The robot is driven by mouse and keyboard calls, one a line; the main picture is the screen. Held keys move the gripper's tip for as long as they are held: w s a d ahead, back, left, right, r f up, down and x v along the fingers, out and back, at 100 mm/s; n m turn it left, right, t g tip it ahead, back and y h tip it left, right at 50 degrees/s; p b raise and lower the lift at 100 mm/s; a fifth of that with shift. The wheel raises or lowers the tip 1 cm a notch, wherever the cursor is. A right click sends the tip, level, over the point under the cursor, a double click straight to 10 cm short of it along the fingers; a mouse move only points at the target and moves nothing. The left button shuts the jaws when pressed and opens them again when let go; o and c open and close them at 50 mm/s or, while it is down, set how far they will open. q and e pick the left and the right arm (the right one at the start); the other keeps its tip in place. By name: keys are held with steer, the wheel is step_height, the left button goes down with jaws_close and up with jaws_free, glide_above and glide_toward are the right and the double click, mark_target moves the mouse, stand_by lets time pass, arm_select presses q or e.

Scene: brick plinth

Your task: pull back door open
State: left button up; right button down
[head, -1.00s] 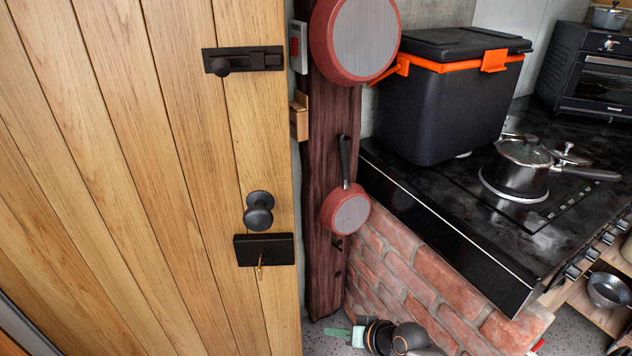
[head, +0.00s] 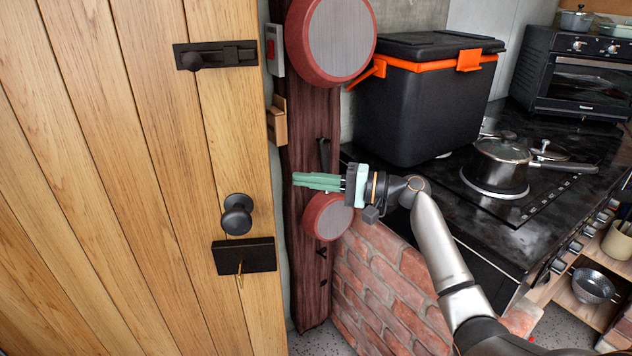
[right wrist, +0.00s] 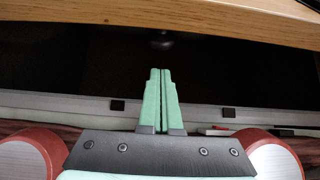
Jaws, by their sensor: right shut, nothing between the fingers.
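The wooden plank door (head: 150,130) fills the left of the head view. Its round black knob (head: 237,214) sits near the right edge, above a black lock plate (head: 244,256) with a key. A black bolt latch (head: 215,56) is higher up. My right gripper (head: 300,181) is to the right of the door edge, higher than the knob and apart from it. Its green fingers are together and empty, pointing left toward the door. In the right wrist view the shut fingers (right wrist: 160,85) point at a dark area below a wooden edge (right wrist: 160,22). My left gripper is not seen.
Red pans (head: 328,217) hang on a dark wooden post just behind my right gripper. A black cooler box (head: 425,105) and a pot (head: 500,165) stand on the black stove counter (head: 560,205). A brick plinth (head: 385,285) is below it.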

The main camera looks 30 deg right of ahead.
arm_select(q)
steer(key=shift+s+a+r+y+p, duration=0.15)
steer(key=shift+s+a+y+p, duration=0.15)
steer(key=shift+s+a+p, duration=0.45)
arm_select(e)
steer(key=a, duration=0.5)
steer(key=shift+w+a, duration=0.1)
steer(key=shift+a, duration=0.3)
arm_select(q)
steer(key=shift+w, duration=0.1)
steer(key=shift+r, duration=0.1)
